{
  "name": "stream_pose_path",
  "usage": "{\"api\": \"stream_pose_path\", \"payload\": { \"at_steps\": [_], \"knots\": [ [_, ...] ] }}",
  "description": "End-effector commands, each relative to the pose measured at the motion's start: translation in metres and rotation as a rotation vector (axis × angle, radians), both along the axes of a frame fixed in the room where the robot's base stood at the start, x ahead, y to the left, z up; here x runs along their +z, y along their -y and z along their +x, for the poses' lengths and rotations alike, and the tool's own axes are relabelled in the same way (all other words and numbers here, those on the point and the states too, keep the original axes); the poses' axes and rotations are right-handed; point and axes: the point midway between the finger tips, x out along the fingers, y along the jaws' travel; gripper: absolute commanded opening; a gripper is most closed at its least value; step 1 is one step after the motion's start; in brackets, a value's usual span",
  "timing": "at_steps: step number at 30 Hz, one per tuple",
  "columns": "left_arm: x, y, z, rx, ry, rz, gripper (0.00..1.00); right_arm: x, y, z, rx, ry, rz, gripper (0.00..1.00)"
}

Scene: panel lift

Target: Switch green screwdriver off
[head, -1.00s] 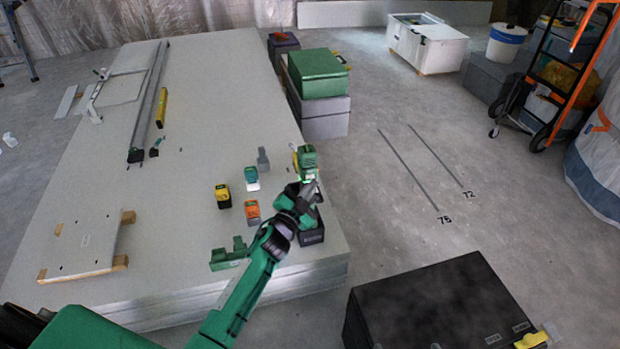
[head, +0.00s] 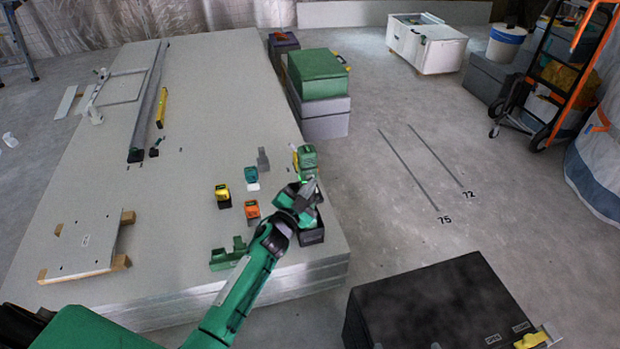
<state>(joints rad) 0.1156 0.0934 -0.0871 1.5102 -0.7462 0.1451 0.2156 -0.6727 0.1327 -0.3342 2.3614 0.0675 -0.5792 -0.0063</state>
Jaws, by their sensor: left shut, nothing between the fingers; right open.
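A green-topped power tool (head: 307,156), which I take for the green screwdriver, stands at the right edge of the panel stack (head: 190,215). My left arm reaches in from the lower left. My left gripper (head: 311,187) is shut just in front of the green tool, with nothing seen between its fingers. It overlaps the tool's lower part in the picture, so I cannot tell whether they touch. The tool's switch cannot be made out. A dark block (head: 312,234) shows just below the gripper. My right gripper is not in view.
Teal (head: 251,174), yellow (head: 222,192) and orange (head: 252,209) tools stand left of the gripper, with a grey piece (head: 263,159) behind. A green bracket (head: 229,256) lies near the front edge. A black case (head: 440,310) stands lower right.

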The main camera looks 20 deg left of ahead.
Motion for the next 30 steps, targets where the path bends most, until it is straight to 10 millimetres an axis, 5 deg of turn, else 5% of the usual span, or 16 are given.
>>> {"api": "stream_pose_path", "payload": {
  "at_steps": [30],
  "knots": [
    [0.0011, 0.0049, -0.0064, 0.0, 0.001, -0.002, 0.0, 0.005, 0.0001, 0.0005, 0.0, 0.001, 0.0, 1.0]
  ]
}}
